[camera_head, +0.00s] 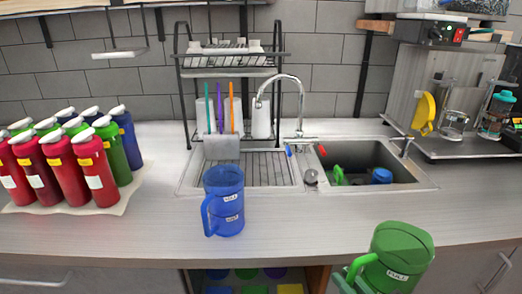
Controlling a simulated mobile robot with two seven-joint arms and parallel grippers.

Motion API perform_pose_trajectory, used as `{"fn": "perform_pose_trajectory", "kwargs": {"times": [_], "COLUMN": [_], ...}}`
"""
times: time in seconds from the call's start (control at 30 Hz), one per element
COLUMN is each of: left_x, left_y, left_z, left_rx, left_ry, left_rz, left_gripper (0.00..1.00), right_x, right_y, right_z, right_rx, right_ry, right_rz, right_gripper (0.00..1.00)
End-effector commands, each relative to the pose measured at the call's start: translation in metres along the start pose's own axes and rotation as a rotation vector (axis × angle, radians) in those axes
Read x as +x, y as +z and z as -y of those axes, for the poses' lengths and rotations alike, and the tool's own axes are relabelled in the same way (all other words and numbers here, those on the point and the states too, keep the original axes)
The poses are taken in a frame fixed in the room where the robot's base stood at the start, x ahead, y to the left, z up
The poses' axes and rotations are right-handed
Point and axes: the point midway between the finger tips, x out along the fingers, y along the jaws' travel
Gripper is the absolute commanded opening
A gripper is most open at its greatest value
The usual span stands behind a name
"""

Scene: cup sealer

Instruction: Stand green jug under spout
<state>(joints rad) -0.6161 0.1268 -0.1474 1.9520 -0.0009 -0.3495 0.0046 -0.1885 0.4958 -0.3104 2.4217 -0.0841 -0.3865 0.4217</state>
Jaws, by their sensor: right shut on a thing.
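The green jug (398,254) is at the bottom right, in front of the counter edge, with its lid up, a white label on its side and its handle to the left. My right gripper (352,279) is shut on the green jug at its handle side; its fingers are only partly in view at the bottom edge. The curved metal spout (284,79) rises behind the sink at the centre, well apart from the jug. My left gripper is not in view.
A blue jug (224,200) stands on the counter in front of the drainboard. The sink basin (350,160) holds green and blue items. Red, green and blue bottles (90,168) crowd the left. A dish rack (228,72) stands behind. Counter right of the blue jug is clear.

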Motion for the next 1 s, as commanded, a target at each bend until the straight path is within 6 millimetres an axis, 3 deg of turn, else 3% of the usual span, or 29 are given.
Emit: {"fn": "perform_pose_trajectory", "kwargs": {"times": [0.43, 1.0], "left_x": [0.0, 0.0], "left_y": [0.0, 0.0], "left_z": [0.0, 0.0], "left_rx": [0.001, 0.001], "left_ry": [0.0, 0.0], "left_rz": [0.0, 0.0], "left_gripper": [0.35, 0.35], "right_x": [-0.003, -0.007], "right_y": [0.028, 0.034], "right_z": [-0.049, -0.057], "right_rx": [0.004, -0.002], "right_ry": [0.378, 0.443], "right_rz": [-0.001, -0.003], "right_gripper": [0.0, 0.0]}}
